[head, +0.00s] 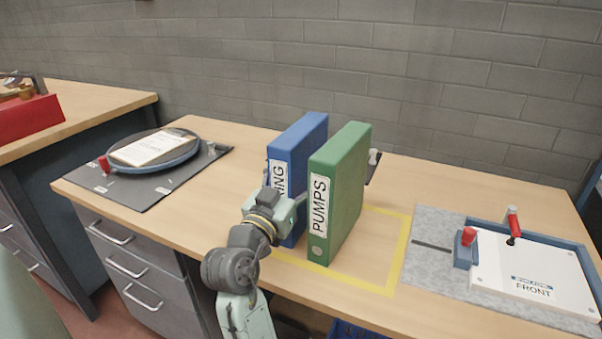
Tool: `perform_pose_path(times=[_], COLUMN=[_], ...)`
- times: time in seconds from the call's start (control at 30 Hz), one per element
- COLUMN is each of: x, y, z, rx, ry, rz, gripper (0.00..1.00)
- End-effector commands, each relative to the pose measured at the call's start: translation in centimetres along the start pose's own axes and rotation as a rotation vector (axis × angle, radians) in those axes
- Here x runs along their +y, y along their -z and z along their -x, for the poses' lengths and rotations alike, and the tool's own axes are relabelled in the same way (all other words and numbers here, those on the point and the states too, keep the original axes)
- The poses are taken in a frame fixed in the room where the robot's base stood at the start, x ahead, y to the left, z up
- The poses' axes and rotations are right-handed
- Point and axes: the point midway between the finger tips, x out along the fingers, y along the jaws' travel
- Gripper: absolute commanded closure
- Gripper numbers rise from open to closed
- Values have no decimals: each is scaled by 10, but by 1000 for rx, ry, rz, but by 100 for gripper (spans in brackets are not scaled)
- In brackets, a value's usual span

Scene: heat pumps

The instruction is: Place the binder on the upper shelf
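A blue binder (302,138) with a white label ending in "RING" stands upright on the workbench. A green binder (347,187) labelled "PUMPS" stands upright close to its right. My gripper (284,188) is at the front spine of the blue binder, one finger showing at its left side and another part between the two binders. The gripper body covers the lower part of the blue spine. I cannot tell whether the fingers touch the binder. No upper shelf shows in this view.
A yellow outline (392,262) marks the bench around the binders. A round plate with a paper sheet (152,148) lies on a dark mat at the left. A white panel fixture marked "FRONT" (537,268) with red handles is at the right. A block wall stands behind.

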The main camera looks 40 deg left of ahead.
Motion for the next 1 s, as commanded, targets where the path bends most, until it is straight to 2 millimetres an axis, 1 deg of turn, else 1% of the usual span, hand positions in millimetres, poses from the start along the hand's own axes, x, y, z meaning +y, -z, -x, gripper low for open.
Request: perform_pose_path(times=[0.07, 0.23, 0.27, 1.0], x=[0, 0, 0, 0], y=[0, 0, 0, 0], z=[-3, -3, -2, -2], rx=[1, 1, 1, 1], ry=[0, 1, 1, 1], rz=[0, 0, 0, 0], gripper=[37, 37, 38, 87])
